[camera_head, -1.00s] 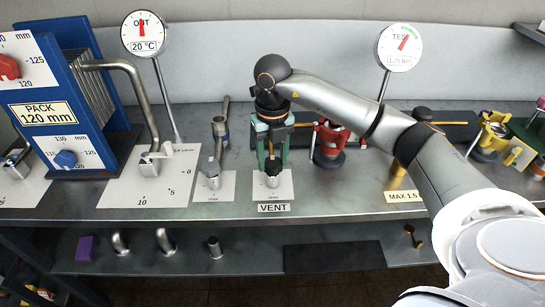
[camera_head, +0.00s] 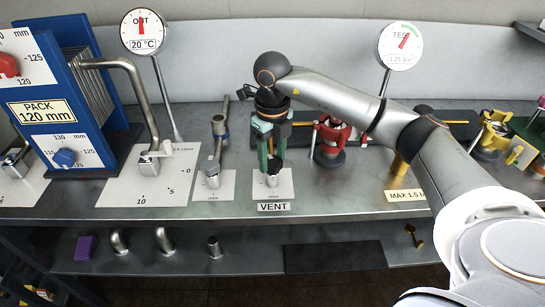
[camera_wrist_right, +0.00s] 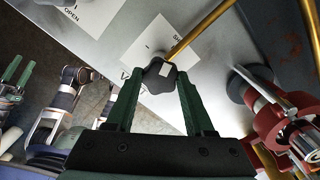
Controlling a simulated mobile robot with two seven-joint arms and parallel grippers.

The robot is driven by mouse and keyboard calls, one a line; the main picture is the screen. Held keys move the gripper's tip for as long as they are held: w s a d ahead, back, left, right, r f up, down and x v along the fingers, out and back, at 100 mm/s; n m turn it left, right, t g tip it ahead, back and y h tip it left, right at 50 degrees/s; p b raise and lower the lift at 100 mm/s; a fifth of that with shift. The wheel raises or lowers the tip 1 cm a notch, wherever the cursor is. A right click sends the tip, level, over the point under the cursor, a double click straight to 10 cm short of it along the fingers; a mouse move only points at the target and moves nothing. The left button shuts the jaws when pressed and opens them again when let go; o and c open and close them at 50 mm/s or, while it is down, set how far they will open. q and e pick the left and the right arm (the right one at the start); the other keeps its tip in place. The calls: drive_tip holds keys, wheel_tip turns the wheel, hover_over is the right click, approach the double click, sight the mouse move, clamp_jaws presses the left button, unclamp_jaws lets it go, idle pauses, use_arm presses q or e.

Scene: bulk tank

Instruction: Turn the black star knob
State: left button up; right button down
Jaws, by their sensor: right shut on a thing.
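The black star knob (camera_wrist_right: 160,72) stands on a white plate at the bench front, above the VENT label in the head view. In the wrist view it sits between the green fingertips, with a pale mark on it. My right gripper (camera_head: 273,157) comes down from above and is shut on the knob. The fingers cover most of the knob in the head view; its lower stem (camera_head: 272,180) shows. Two green fingers at the left edge of the wrist view look like my left gripper (camera_wrist_right: 17,70), apart and empty; it is out of the head view.
A red clamp-like fitting (camera_head: 330,140) stands close on the right. A yellow rod (camera_wrist_right: 205,30) crosses beside the knob. The plate pack with its bent lever (camera_head: 150,115) is further left.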

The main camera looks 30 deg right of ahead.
drive_tip(key=n+b, duration=0.1)
drive_tip(key=n, duration=0.4)
drive_tip(key=shift+n, duration=0.3)
drive_tip(key=n, duration=0.5)
drive_tip(key=shift+b, duration=0.4)
drive_tip(key=shift+n, duration=1.1)
drive_tip(key=n, duration=0.2)
drive_tip(key=shift+n+b, duration=0.4)
drive_tip(key=n, duration=0.3)
drive_tip(key=shift+n, duration=0.3)
use_arm(q)
drive_tip(key=shift+w+d+f+h+b, duration=0.15)
drive_tip(key=shift+w+d+f+b, duration=0.2)
drive_tip(key=shift+d+f, duration=0.2)
drive_tip(key=shift+w+d+f+h+b, duration=0.15)
drive_tip(key=shift+w+d+f+b, duration=0.15)
drive_tip(key=shift+d+f, duration=0.2)
use_arm(e)
drive_tip(key=n, duration=0.6)
drive_tip(key=shift+s, duration=0.1)
use_arm(q)
drive_tip(key=shift+s, duration=0.1)
use_arm(e)
drive_tip(key=shift+n, duration=0.3)
use_arm(q)
drive_tip(key=shift+f, duration=0.15)
use_arm(e)
drive_tip(key=shift+c, duration=1.4)
unclamp_jaws()
